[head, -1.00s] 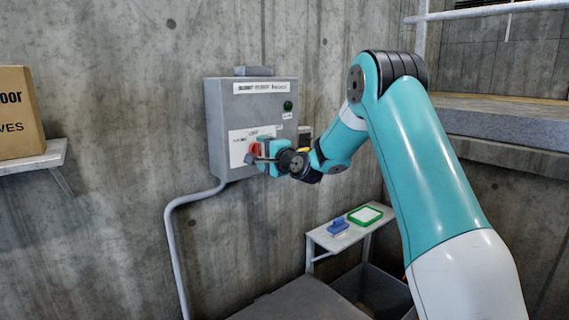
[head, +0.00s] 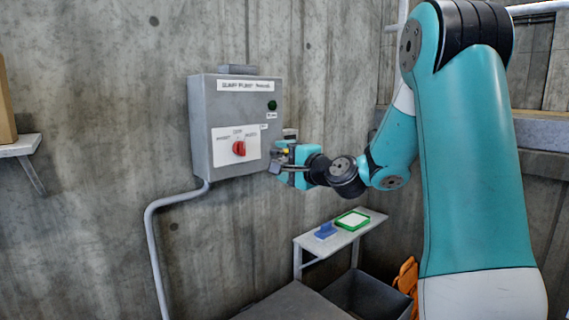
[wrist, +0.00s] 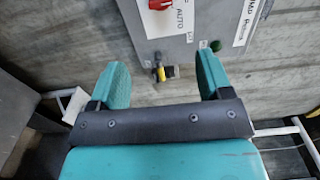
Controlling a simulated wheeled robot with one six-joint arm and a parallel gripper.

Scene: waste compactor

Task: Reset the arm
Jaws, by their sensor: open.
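My gripper (head: 277,160) is to the right of the grey control box on the wall, apart from the red knob, with nothing in its jaws. In the wrist view my gripper (wrist: 162,85) shows its two teal fingers spread wide with a gap between them. The grey control box (head: 200,130) carries a red rotary knob (head: 239,148) on a white label plate and a green lamp (head: 272,105) above it. The red knob also shows at the top edge of the wrist view (wrist: 160,4).
A small white shelf (head: 310,242) below the box holds a blue item (head: 325,231) and a green-rimmed tray (head: 366,215). A dark bin (head: 345,295) stands beneath, beside an orange thing (head: 406,275). A conduit (head: 152,240) runs down the wall. Another shelf (head: 22,146) is at left.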

